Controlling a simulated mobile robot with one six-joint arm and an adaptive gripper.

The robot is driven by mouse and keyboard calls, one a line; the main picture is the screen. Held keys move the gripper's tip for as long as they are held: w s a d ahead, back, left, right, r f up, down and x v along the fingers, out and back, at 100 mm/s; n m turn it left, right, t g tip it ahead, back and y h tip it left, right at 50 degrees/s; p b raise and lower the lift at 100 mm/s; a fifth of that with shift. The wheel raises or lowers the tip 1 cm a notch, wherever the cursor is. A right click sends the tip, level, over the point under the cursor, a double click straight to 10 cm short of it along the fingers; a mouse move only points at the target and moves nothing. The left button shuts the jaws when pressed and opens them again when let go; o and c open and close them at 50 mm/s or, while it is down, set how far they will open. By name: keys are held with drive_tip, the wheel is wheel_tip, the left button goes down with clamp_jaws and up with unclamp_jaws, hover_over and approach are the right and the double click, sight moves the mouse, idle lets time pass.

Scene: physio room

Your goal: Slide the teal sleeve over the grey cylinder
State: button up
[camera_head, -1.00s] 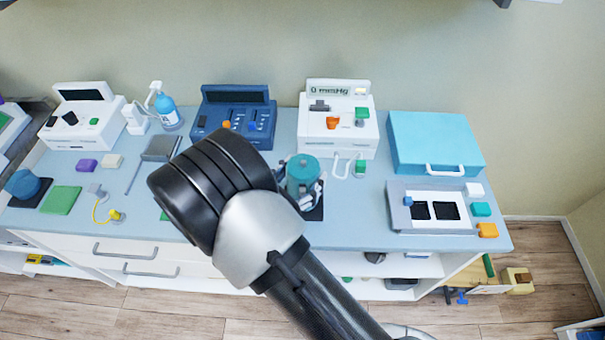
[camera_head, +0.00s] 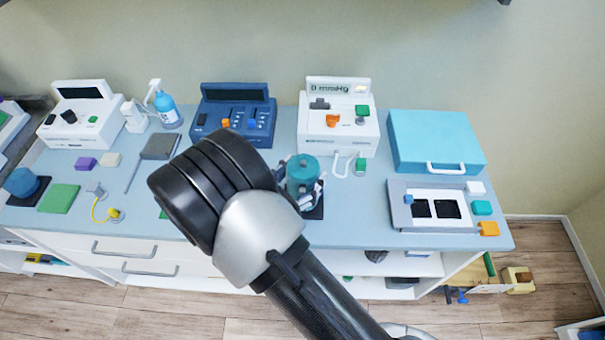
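The teal sleeve (camera_head: 302,168) stands upright above a small dark mat (camera_head: 315,213) near the middle of the counter. My gripper (camera_head: 307,190) is at the sleeve, low around its near and right sides. My arm covers part of it, so whether the fingers press on the sleeve is not clear. The grey cylinder does not show; the sleeve, my gripper or my arm may hide it.
A white mmHg unit (camera_head: 340,148) and a dark blue console (camera_head: 235,121) stand behind. A teal case (camera_head: 435,138) and a grey framed panel (camera_head: 398,188) are at right. A blue cylinder (camera_head: 22,181) stands at far left. Bare counter (camera_head: 355,220) lies right of the mat.

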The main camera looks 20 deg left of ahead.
drive_tip(key=o, duration=0.6)
drive_tip(key=shift+c, duration=0.2)
drive_tip(key=v, duration=1.2)
drive_tip(key=shift+s, duration=0.1)
